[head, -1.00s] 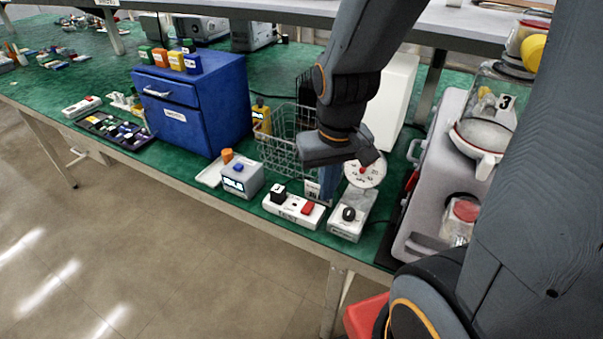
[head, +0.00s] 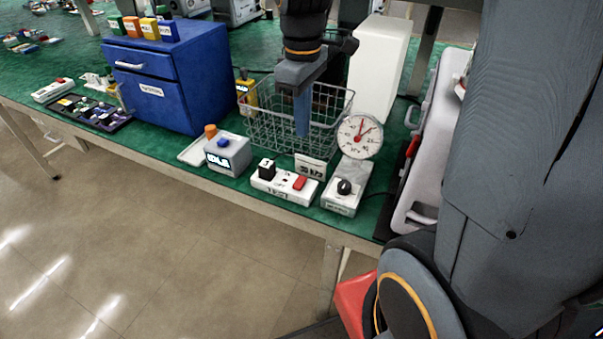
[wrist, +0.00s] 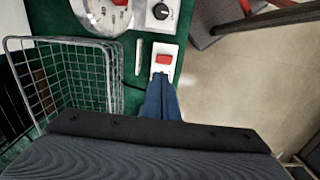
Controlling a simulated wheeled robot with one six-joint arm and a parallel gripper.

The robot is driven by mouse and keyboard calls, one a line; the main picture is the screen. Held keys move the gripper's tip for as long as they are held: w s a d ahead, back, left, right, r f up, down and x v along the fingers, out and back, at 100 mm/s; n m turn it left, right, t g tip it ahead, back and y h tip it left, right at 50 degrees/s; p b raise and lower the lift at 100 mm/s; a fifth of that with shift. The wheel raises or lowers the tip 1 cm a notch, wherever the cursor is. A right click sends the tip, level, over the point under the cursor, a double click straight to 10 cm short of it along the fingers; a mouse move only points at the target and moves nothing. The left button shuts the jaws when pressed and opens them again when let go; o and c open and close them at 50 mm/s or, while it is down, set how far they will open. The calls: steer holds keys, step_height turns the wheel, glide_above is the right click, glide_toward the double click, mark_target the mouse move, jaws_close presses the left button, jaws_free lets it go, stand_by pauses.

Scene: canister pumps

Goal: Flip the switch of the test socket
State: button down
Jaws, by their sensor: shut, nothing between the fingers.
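The test socket (head: 284,187) is a white strip near the front edge of the green bench. It has a red switch (head: 299,183) at its right end and a black plug (head: 266,168) at its left end. In the wrist view the red switch (wrist: 163,59) shows just beyond my fingertips. My gripper (head: 302,134) is shut and empty, with its blue fingers pointing down in front of the wire basket. In the wrist view my gripper (wrist: 161,78) hides the plug end of the socket. I cannot tell which way the switch is set.
A wire basket (head: 262,128) stands behind the socket. A dial scale (head: 359,137) and a white box with a black knob (head: 343,195) are to the right. A grey display box (head: 228,155) and blue cabinet (head: 185,85) are left. A small card (head: 311,167) stands behind the socket.

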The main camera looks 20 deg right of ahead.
mark_target(303, 179)
steer(key=shift+f, duration=0.1)
stand_by(0.3)
step_height(303, 179, down, 14)
steer(key=shift+r+p, duration=0.1)
steer(key=shift+p, duration=0.85)
steer(key=shift+w+d, duration=0.1)
